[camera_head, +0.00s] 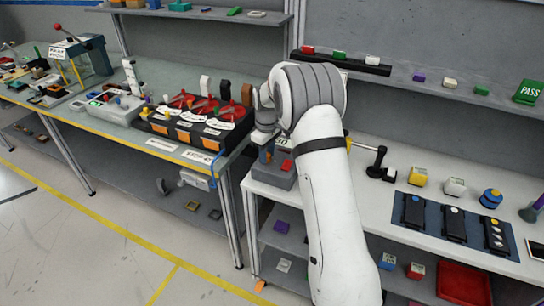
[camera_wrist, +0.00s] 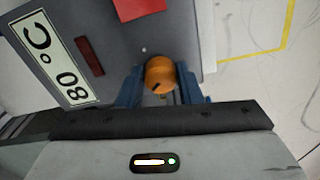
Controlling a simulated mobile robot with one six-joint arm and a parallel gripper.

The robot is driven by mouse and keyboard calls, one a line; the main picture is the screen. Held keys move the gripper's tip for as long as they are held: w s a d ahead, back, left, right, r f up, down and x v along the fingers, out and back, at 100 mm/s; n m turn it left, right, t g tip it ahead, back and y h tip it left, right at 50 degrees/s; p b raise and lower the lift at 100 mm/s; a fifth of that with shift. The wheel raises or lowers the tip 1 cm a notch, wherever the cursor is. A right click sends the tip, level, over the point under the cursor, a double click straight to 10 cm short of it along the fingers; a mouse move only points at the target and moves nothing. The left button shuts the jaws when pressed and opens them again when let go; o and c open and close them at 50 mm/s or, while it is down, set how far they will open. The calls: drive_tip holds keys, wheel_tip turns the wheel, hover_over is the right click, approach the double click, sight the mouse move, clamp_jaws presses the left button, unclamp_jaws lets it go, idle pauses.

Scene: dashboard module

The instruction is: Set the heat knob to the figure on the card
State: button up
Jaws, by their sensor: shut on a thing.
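The heat knob (camera_wrist: 159,70) is orange and round with a short dark pointer mark on its lower part, in the middle of the wrist view. My gripper (camera_wrist: 161,86) has its blue fingers on both sides of the knob and is shut on it. The card (camera_wrist: 57,60) reads "80°C", turned sideways, on the left of the grey dashboard module (camera_wrist: 112,45). In the head view the module (camera_head: 270,178) stands at the left end of the right bench, and my arm hides most of the knob and gripper.
A dark red bar (camera_wrist: 89,56) and a red part (camera_wrist: 139,9) are on the module. A small pale dot lies near the knob. In the head view a black lever stand (camera_head: 375,160) and a blue mat (camera_head: 425,232) are to the right. The left bench (camera_head: 190,152) is close by.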

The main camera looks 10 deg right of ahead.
drive_tip(key=m, duration=0.1)
drive_tip(key=m+b, duration=0.1)
drive_tip(key=m, duration=0.3)
drive_tip(key=shift+w+a+b, duration=0.1)
drive_tip(key=shift+a+b, duration=0.15)
drive_tip(key=shift+b, duration=0.15)
drive_tip(key=m+b, duration=0.1)
drive_tip(key=m, duration=0.5)
drive_tip(key=shift+r, duration=0.15)
drive_tip(key=shift+w+d, duration=0.1)
drive_tip(key=o, duration=1)
wheel_tip(320, 180, up, 6)
drive_tip(key=shift+r+b, duration=0.25)
drive_tip(key=shift+b, duration=0.2)
drive_tip(key=shift+r, duration=0.55)
